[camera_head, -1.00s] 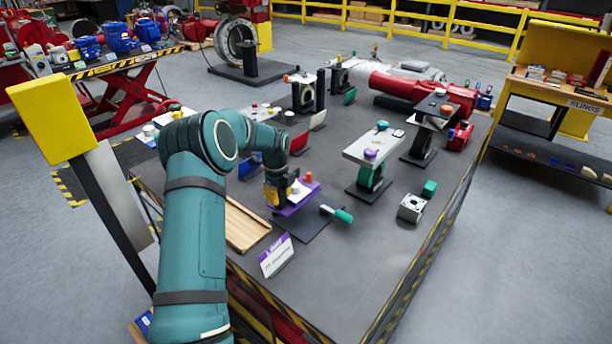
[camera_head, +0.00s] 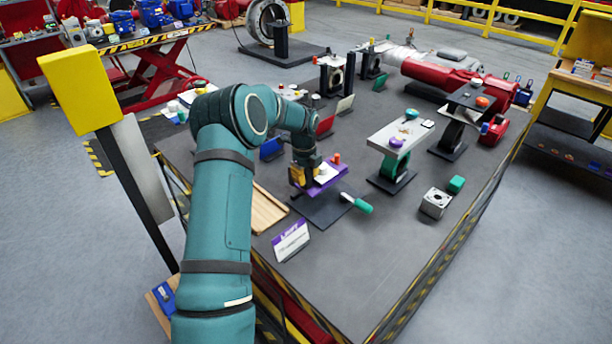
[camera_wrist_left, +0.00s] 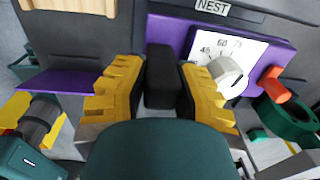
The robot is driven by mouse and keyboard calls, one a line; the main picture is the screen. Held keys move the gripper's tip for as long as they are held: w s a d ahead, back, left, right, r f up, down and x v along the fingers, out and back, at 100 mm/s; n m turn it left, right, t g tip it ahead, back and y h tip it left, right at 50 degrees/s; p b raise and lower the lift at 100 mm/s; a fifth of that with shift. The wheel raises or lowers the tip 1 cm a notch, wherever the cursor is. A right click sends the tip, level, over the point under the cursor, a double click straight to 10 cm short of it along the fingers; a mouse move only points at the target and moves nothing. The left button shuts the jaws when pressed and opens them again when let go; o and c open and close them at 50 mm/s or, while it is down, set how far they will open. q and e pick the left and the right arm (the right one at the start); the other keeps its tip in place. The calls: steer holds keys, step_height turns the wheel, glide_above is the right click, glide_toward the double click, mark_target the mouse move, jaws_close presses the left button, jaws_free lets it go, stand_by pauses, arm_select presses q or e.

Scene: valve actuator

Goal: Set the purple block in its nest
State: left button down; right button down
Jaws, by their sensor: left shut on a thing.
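The purple block (camera_head: 328,174) is at the near part of the dark table, by a dark plate (camera_head: 318,212). In the left wrist view the purple block (camera_wrist_left: 172,32) carries a white dial plate with numbers, a grey knob and an orange button. My left gripper (camera_head: 306,178) is over the block's left part. In the wrist view its yellow fingers (camera_wrist_left: 160,92) are shut on a black upright piece (camera_wrist_left: 160,75) at the block. A label reading NEST (camera_wrist_left: 213,9) shows just beyond the block. I cannot tell whether the block touches the surface beneath. My right gripper is out of view.
A green-handled tool (camera_head: 358,204) lies at the plate's right. A wooden tray (camera_head: 268,208) and a sign card (camera_head: 291,240) are nearby. The front right tabletop is clear.

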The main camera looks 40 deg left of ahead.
mark_target(306, 187)
arm_select(q)
steer(key=shift+w+f+b, duration=0.1)
steer(key=shift+f+b, duration=1.3)
steer(key=shift+f, duration=1.15)
steer(key=shift+f+b, duration=0.65)
steer(key=shift+f, duration=0.4)
steer(key=c, duration=0.8)
jaws_free()
steer(key=shift+o, duration=0.2)
steer(key=r, duration=0.8)
steer(key=s+r, duration=0.1)
steer(key=r, duration=0.3)
